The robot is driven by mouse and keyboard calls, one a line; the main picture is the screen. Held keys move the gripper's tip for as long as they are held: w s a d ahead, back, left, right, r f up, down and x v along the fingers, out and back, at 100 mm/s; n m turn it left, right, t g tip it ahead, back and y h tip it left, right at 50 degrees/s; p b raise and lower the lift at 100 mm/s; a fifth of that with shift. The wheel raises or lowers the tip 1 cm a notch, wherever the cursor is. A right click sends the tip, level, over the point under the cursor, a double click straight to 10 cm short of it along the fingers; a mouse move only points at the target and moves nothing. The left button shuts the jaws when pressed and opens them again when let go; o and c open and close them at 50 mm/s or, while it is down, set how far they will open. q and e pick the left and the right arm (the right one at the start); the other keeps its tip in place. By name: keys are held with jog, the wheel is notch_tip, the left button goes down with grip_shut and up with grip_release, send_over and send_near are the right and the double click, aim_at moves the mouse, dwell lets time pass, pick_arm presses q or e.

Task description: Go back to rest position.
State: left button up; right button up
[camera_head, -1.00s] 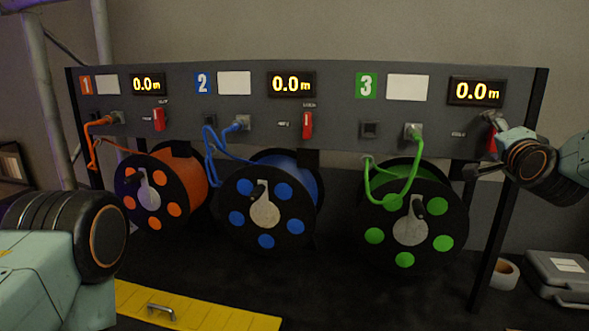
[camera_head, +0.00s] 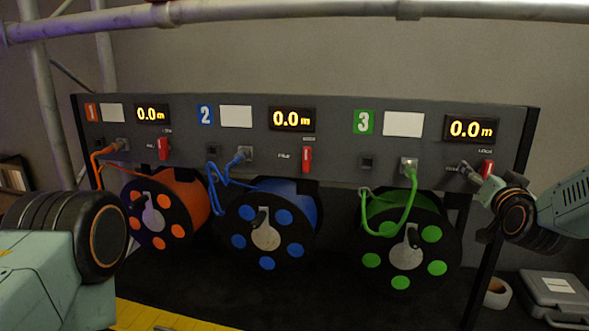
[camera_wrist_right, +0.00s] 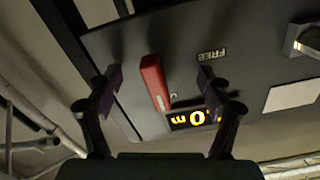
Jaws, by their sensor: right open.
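My right gripper (camera_head: 470,172) is open beside the third station's red lever (camera_head: 487,168), at the right end of the grey panel (camera_head: 335,140). In the right wrist view the same red lever (camera_wrist_right: 154,83) shows between the spread fingers (camera_wrist_right: 160,78), and I see no finger touching it. The lever stands about upright below its small label in the head view. A "FREE" label (camera_wrist_right: 210,54) is near one fingertip in the wrist view. My left arm shows at the lower left of the head view, but its gripper is out of the picture.
Orange (camera_head: 165,208), blue (camera_head: 268,225) and green (camera_head: 408,240) cable reels stand below the panel. A green cable loops from its socket to its reel. A tape roll (camera_head: 497,292) and grey case (camera_head: 556,297) lie at right. A pipe (camera_head: 300,13) crosses the top.

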jog(key=shift+r+n+p, duration=0.15)
jog(key=shift+n+p, duration=0.4)
jog(key=shift+n, duration=0.25)
jog(key=shift+v, duration=0.8)
